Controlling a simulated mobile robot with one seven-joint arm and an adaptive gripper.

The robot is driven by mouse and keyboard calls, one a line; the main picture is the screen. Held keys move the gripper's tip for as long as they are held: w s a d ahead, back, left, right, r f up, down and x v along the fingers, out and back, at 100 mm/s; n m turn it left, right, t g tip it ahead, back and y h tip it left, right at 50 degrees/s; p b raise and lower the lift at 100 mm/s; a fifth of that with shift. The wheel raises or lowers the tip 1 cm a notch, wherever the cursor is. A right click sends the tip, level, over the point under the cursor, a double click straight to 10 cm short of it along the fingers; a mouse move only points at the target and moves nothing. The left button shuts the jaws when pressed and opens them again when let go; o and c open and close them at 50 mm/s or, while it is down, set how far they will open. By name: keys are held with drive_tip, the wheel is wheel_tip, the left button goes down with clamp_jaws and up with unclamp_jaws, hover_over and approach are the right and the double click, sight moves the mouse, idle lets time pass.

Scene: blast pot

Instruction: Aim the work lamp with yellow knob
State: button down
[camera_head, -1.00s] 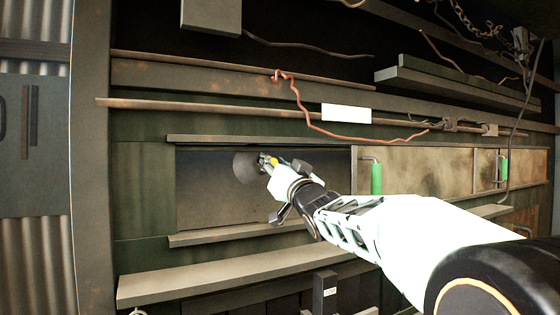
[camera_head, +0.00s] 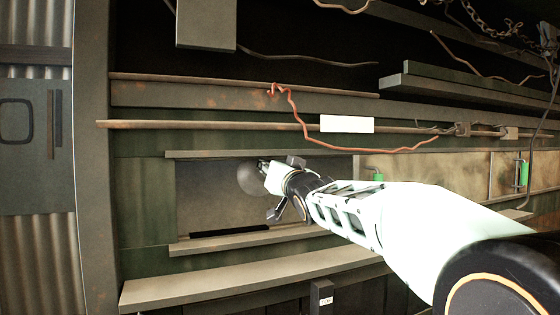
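The work lamp shows as a round grey head (camera_head: 249,179) in the recess of the dark green wall. Its left part shows beside my gripper (camera_head: 264,166), which covers the rest. The yellow knob is hidden behind my gripper and wrist. My gripper points left into the recess, its fingertips at or in front of the lamp's upper right edge. I cannot tell whether it touches the lamp, or whether its fingers are open or shut on anything.
Ledges run above and below the recess (camera_head: 203,200), with a wider shelf (camera_head: 240,278) lower down. A panel with green handles (camera_head: 523,174) lies to the right. A rusty pipe (camera_head: 220,125) with a white label (camera_head: 347,124) and a red cable (camera_head: 300,118) crosses above.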

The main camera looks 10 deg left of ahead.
drive_tip(key=shift+r+p, duration=0.65)
drive_tip(key=shift+p, duration=0.2)
drive_tip(key=shift+f+g+p, duration=0.25)
drive_tip(key=shift+g+p, duration=0.1)
drive_tip(key=shift+g, duration=0.05)
drive_tip(key=c, duration=1.7)
unclamp_jaws()
drive_tip(key=shift+f, duration=0.1)
drive_tip(key=shift+v, duration=3.75)
drive_tip(key=shift+a, duration=0.1)
